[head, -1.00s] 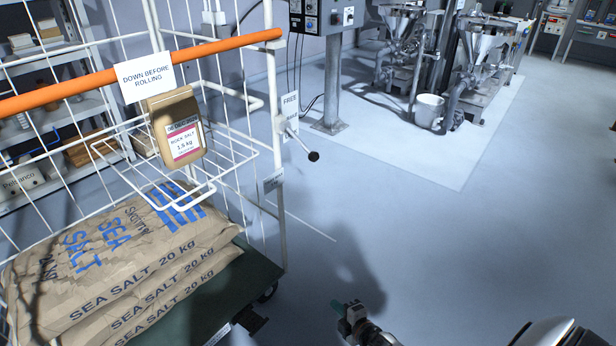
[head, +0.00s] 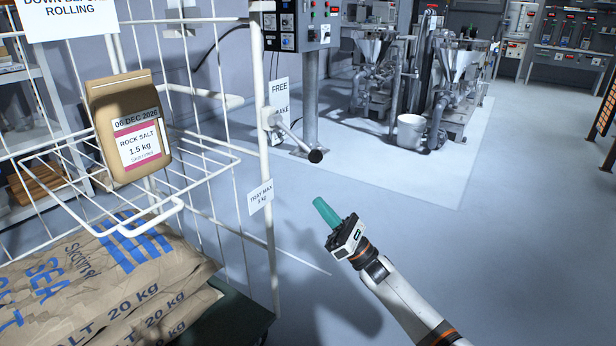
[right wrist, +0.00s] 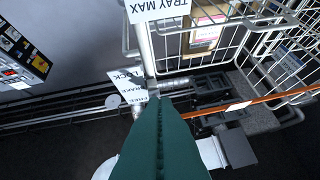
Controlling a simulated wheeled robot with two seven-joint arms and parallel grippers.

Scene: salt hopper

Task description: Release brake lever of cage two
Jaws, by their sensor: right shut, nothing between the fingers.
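The brake lever (head: 296,137) is a pale rod with a black knob (head: 315,156) on the cage's front corner post (head: 267,165). It slopes down to the right from its pivot. A sign (head: 280,105) reading FREE, with a partly hidden word below, is behind it. My right gripper (head: 320,205) has teal fingers, shut and empty, pointing up and left. In the picture it is below the knob, apart from it. In the right wrist view the shut fingers (right wrist: 158,105) cover the middle and point towards the post. My left gripper is not in view.
The wire cage (head: 215,165) holds a tray with a rock salt bag (head: 130,125) and stacked sea salt sacks (head: 110,290). A TRAY MAX sign (head: 260,197) hangs on the post. A control box (head: 297,25) and machines stand behind. The floor at right (head: 530,230) is clear.

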